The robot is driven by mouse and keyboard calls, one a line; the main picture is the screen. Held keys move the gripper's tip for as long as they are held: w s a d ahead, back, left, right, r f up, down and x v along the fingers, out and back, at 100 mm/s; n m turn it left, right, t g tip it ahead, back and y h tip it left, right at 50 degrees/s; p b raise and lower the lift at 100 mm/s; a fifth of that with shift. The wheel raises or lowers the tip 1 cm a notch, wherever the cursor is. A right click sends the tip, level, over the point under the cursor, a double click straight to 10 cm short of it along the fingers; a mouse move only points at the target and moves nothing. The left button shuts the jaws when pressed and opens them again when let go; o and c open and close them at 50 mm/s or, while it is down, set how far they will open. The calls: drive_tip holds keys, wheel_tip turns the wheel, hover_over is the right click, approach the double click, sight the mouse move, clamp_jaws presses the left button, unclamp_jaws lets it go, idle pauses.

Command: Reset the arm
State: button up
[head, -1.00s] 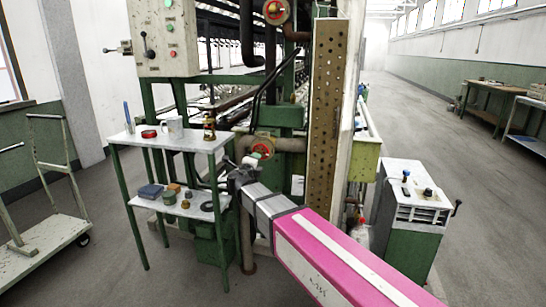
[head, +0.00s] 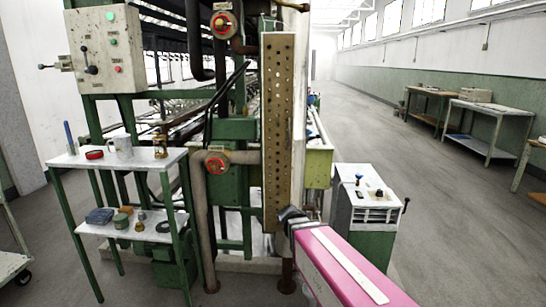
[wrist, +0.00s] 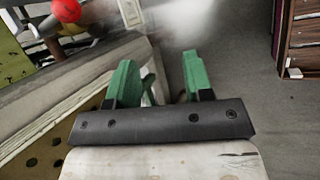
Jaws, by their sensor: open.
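My gripper (wrist: 160,77) shows in the wrist view as two green fingers standing apart on a dark bar, with nothing held between them. In the head view my pink arm reaches in from the lower right. Its dark end (head: 290,214) is in front of the foot of the perforated tan panel (head: 278,130); the fingers are too small to make out there. A pale blurred shape lies beyond the fingers in the wrist view.
A green-legged shelf (head: 76,160) with a mug, tin and small parts stands left. A control box (head: 103,50) and red-wheeled valves (head: 216,163) are on the machine. A green-and-white cabinet (head: 365,200) stands right of the panel.

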drive_tip(key=s+d+f+m+g+y, duration=0.2)
drive_tip(key=s+d+m, duration=0.1)
drive_tip(key=s+m, duration=0.2)
drive_tip(key=s+d+f+m+g+y, duration=0.2)
drive_tip(key=s+m, duration=0.3)
drive_tip(key=m, duration=0.4)
drive_tip(key=shift+d+f+m, duration=0.3)
drive_tip(key=shift+d+f, duration=0.45)
drive_tip(key=shift+d, duration=0.15)
drive_tip(key=shift+o, duration=0.6)
drive_tip(key=shift+s+m, duration=0.2)
drive_tip(key=shift+m, duration=0.2)
drive_tip(key=w+a+r+m+t+h, duration=0.1)
drive_tip(key=w+a+r+t+h, duration=0.3)
drive_tip(key=w+a, duration=0.4)
drive_tip(key=t+y, duration=0.3)
drive_tip(key=t, duration=1.1)
approach(213, 169)
drive_tip(key=w, duration=0.6)
drive_tip(key=w+d, duration=0.1)
drive_tip(key=w, duration=0.3)
